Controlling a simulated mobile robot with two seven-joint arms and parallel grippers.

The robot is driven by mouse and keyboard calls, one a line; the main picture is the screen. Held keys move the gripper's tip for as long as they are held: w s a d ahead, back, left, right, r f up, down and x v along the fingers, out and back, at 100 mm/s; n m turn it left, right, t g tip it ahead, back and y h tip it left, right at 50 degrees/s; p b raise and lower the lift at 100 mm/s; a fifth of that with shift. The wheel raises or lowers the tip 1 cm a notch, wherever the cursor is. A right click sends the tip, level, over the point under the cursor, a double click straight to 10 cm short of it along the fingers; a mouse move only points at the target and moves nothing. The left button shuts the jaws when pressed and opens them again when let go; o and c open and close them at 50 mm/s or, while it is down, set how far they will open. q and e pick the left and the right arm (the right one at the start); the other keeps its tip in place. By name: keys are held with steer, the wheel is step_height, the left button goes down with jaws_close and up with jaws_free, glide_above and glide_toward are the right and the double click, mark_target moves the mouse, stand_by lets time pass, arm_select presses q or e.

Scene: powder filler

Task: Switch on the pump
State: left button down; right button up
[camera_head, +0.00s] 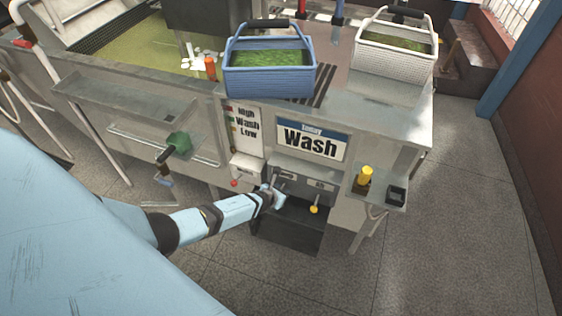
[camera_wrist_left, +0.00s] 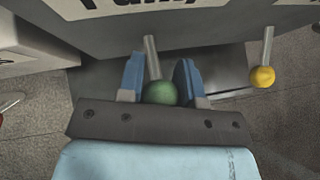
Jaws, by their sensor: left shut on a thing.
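A lever with a round green knob (camera_wrist_left: 160,93) hangs from the machine's front panel (camera_head: 303,184) in the left wrist view. My left gripper (camera_head: 279,197) is at the lever below the Wash sign, and its blue fingers (camera_wrist_left: 159,82) are on either side of the green knob, shut on it. The green knob is hidden by the gripper in the head view. A second lever with a yellow knob (camera_head: 314,210) hangs to the right, apart from the gripper; it also shows in the left wrist view (camera_wrist_left: 262,77). My right gripper is not in view.
A blue basket (camera_head: 268,80) and a white basket (camera_head: 393,72) with green contents stand on top. A side shelf with a yellow cylinder (camera_head: 364,177) juts out at right. Floor in front is clear.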

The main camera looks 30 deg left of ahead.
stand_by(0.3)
arm_select(q)
steer(key=c, duration=0.8)
jaws_free()
steer(key=p+v, duration=0.7)
steer(key=v, duration=0.6)
steer(key=shift+s+r, duration=0.25)
steer(key=shift+s, duration=0.1)
